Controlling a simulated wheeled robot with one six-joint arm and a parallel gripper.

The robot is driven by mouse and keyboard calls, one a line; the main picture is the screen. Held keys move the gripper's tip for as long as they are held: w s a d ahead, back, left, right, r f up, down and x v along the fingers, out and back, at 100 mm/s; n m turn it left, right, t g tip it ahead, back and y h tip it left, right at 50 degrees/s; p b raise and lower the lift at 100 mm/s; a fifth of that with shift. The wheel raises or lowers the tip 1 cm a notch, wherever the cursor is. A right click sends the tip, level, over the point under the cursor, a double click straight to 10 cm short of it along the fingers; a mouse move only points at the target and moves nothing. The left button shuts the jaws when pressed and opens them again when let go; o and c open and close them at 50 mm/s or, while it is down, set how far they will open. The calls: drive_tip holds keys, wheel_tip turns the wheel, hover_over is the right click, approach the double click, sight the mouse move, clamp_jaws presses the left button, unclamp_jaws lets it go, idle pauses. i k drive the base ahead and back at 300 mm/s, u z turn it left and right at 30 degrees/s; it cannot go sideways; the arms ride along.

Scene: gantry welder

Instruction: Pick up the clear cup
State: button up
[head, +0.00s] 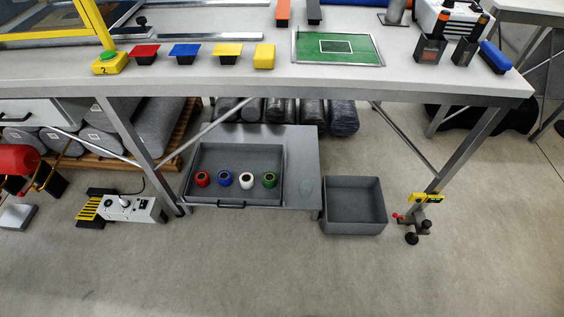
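A faint, see-through greenish shape (305,187), which looks like the clear cup, stands on the bare right part of the low grey platform (301,155) under the workbench. Its outline is hard to make out against the grey surface. It is to the right of the dark grey tray (283,160) and apart from it. My gripper is not in view.
The tray holds a red (202,179), a blue (225,179), a white (246,181) and a green (269,180) pot. A grey bin (355,222) stands right of the platform. The workbench (240,85) overhangs the platform's back. The front floor is clear.

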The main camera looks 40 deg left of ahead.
sight(306, 187)
drive_tip(key=u, duration=1.1)
drive_tip(key=i, duration=1)
drive_tip(key=u, duration=0.8)
